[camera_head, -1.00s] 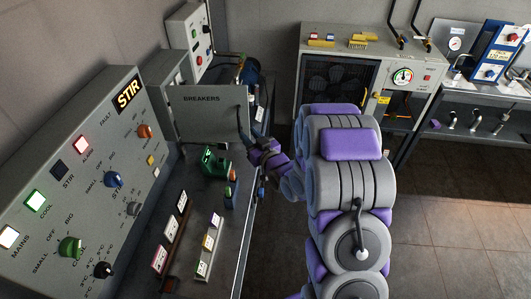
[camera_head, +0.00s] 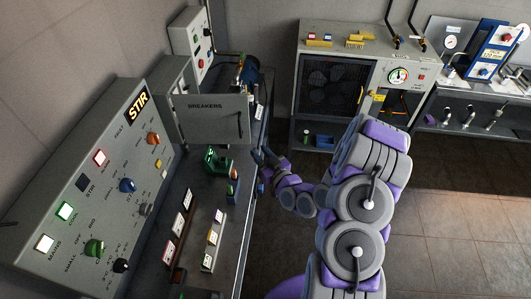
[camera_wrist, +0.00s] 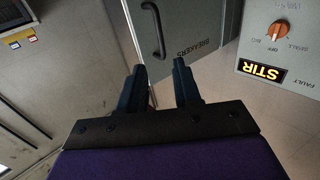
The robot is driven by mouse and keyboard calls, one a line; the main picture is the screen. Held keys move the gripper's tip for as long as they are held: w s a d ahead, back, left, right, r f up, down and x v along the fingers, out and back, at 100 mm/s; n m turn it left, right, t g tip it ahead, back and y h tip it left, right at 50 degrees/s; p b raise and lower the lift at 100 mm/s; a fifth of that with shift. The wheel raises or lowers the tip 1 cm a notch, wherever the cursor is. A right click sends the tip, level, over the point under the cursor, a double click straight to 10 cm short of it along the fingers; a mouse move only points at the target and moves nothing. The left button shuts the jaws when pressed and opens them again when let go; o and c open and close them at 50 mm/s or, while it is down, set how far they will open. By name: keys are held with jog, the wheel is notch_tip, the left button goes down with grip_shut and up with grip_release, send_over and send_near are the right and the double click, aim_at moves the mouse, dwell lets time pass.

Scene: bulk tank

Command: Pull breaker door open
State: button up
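The breaker door (camera_head: 205,122) is a grey panel marked BREAKERS. It stands out to the right from its grey cabinet (camera_head: 166,84), above the bench. Its black handle (camera_head: 239,127) is near the right edge. In the wrist view the door (camera_wrist: 190,25) appears upside down, with the curved handle (camera_wrist: 156,28) beyond my fingertips. My gripper (camera_head: 264,160) is below and right of the door at the bench's right edge. The wrist view shows my gripper (camera_wrist: 159,72) open, its two dark fingers apart and empty, clear of the handle. The cabinet's inside is hidden.
The STIR control panel (camera_head: 95,190) with knobs and lit buttons stands at the left. A green device (camera_head: 217,160) and label stands (camera_head: 213,240) are on the bench (camera_head: 232,225). A grey cabinet (camera_head: 312,85) stands at the back. The floor (camera_head: 450,220) at right is clear.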

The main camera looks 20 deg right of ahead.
jog(key=p+v, duration=0.1)
jog(key=v, duration=0.1)
jog(key=shift+s+d, duration=0.1)
jog(key=shift+s, duration=0.25)
dwell(0.4)
notch_tip(320, 180, down, 4)
jog(key=a+n+g+b, duration=0.1)
jog(key=n+g+b, duration=0.2)
jog(key=g, duration=0.3)
jog(key=s+d+r+m+g+h+b, duration=0.1)
jog(key=s+d+r+g+h+b, duration=0.1)
jog(key=s+g+h+b, duration=0.3)
jog(key=s+d+r+m+g, duration=0.1)
jog(key=s+r+g, duration=0.1)
jog(key=s, duration=0.6)
jog(key=s+a+r+m+g+b, duration=0.1)
jog(key=s+a+r+g, duration=0.1)
jog(key=s, duration=0.6)
jog(key=s+a+r+m+g+b, duration=0.1)
jog(key=s+a+r+g+b, duration=0.1)
jog(key=s, duration=0.6)
jog(key=s+a+r+m+g+b, duration=0.1)
jog(key=s+a+r+m+g, duration=0.1)
jog(key=s, duration=0.6)
jog(key=shift+s+a+r+b, duration=0.35)
jog(key=shift+s+a+r, duration=0.1)
jog(key=shift+r, duration=0.2)
